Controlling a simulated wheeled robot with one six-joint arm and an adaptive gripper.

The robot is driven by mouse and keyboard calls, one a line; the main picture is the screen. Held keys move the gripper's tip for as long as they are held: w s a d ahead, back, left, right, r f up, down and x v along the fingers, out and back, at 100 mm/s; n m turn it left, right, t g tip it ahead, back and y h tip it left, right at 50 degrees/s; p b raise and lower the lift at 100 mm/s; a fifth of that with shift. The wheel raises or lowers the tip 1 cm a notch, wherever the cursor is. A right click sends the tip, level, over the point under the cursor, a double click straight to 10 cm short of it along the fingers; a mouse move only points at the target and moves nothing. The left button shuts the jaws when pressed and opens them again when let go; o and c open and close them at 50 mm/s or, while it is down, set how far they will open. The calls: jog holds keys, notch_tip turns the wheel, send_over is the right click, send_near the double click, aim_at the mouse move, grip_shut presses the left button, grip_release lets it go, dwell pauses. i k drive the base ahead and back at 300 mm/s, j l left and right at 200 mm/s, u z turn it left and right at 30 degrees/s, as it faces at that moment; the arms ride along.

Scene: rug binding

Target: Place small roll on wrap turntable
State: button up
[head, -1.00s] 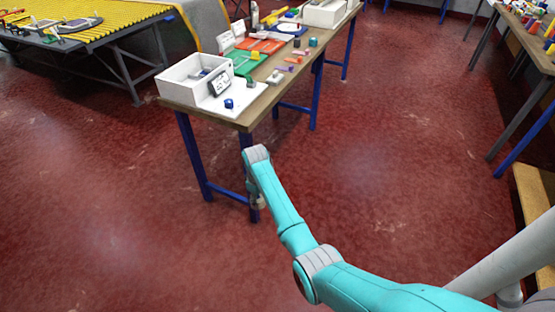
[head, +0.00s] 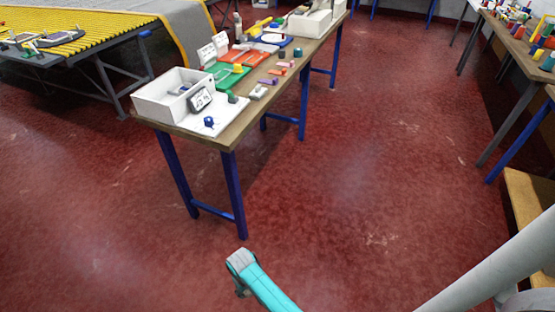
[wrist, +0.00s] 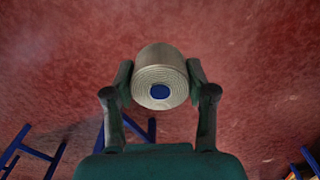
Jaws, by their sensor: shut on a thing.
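A small beige roll (wrist: 160,75) with a blue core shows in the wrist view. My gripper (wrist: 160,88) is shut on it, one finger on each side, and holds it above the red floor. A flat white round thing (head: 273,39) on a blue mat lies toward the far part of the worktable (head: 228,136). It may be the wrap turntable, but it is too small to tell.
A yellow ribbed conveyor (head: 75,38) stands left, another table at right. The red floor between is clear.

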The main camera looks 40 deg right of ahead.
aim_at(273, 37)
jog(key=i+l, duration=0.1)
jog(key=l, duration=0.3)
jog(key=i+l+z, duration=0.1)
jog(key=l, duration=0.3)
jog(key=i+l, duration=0.15)
jog(key=l, duration=0.2)
jog(key=i+l+z, duration=0.1)
jog(key=l, duration=0.3)
jog(key=i+l, duration=0.15)
jog(key=l, duration=0.25)
